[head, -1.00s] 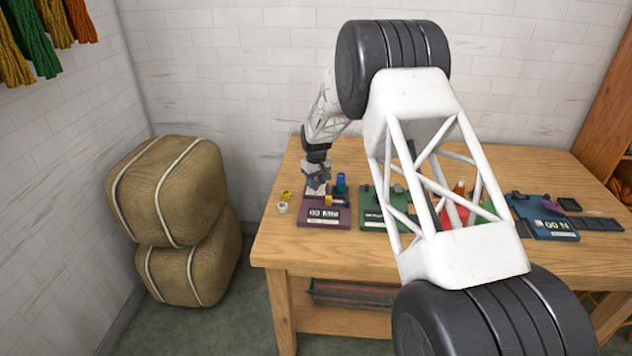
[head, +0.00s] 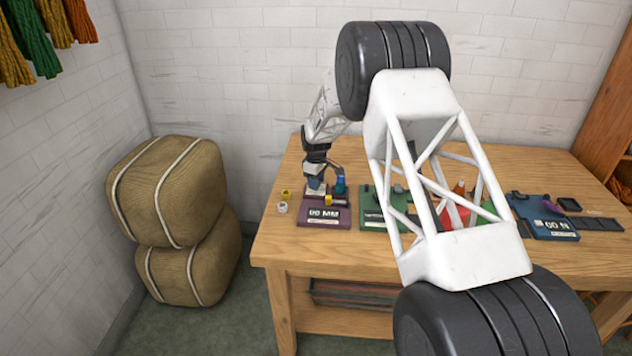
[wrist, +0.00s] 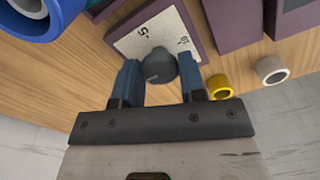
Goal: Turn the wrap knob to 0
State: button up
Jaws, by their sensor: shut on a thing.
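The purple device (head: 325,222) stands at the left of the bench, and its display reads what looks like "00 MM". In the wrist view a dark grey knob (wrist: 160,66) sits at the edge of a white dial plate (wrist: 150,32) with "-5" and what looks like "-10" marked on it. I take this for the wrap knob; its pointer cannot be made out. My gripper (wrist: 160,78) has its two blue fingers on either side of the knob, shut on it. In the head view my gripper (head: 316,186) is over the back left of the purple device.
A yellow ring (wrist: 220,86) and a white ring (wrist: 272,70) lie beside the device. A blue cylinder (head: 340,184) stands close to my gripper. A green device (head: 372,215) and a blue device (head: 548,222) stand further right.

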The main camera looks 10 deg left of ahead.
jog(key=shift+r, duration=0.1)
jog(key=o, duration=0.9)
jog(key=shift+r, duration=3.85)
